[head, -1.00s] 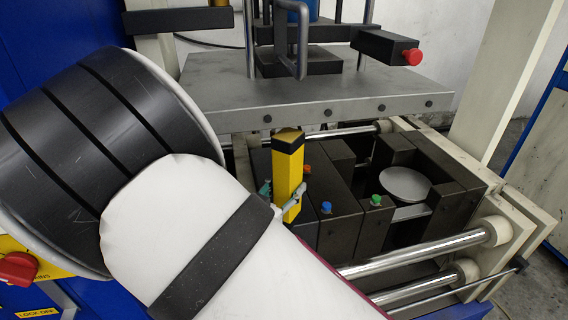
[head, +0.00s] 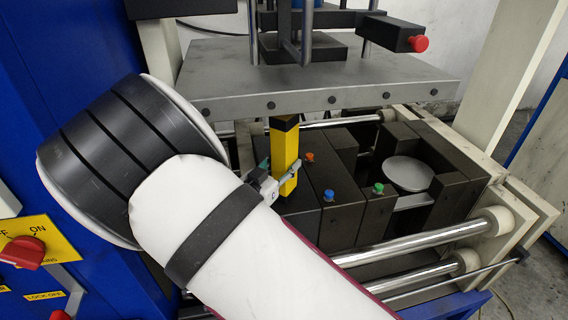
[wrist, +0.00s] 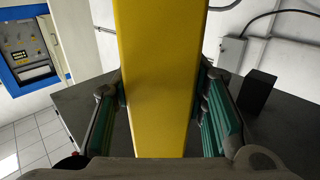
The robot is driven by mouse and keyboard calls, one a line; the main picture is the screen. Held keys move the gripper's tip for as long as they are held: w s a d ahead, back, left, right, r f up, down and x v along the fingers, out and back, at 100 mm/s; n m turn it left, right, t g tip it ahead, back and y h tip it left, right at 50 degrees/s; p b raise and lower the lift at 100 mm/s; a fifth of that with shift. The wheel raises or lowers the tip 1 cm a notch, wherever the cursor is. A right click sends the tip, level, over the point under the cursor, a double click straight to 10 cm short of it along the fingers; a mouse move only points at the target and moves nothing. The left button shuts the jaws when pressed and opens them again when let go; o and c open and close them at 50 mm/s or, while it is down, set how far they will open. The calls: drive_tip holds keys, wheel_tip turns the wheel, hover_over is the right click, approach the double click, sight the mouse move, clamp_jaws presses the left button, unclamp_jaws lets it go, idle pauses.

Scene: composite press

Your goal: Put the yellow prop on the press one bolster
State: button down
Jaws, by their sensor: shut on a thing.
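The yellow prop (head: 285,155) is an upright yellow block with a black top. My gripper (head: 280,178) is shut on it, with a finger on each side, low on the prop. In the wrist view the prop (wrist: 160,80) fills the middle between the green-padded fingers. In the head view the prop stands in front of the dark press blocks (head: 330,215), its top just under the front edge of the grey plate (head: 320,85). No label marks which part is the press one bolster.
Blue, orange and green knobs (head: 378,188) sit on the dark blocks. A round grey disc (head: 408,174) lies right of them. Chrome rods (head: 430,240) run along the front. A red switch (head: 22,252) is on the blue cabinet at left.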

drive_tip(key=c, duration=1)
unclamp_jaws()
drive_tip(key=shift+f, duration=0.15)
drive_tip(key=shift+o, duration=0.2)
drive_tip(key=shift+s+a, duration=0.1)
drive_tip(key=shift+s, duration=0.1)
drive_tip(key=v, duration=1.1)
drive_tip(key=shift+s, duration=0.3)
drive_tip(key=shift+a, duration=0.1)
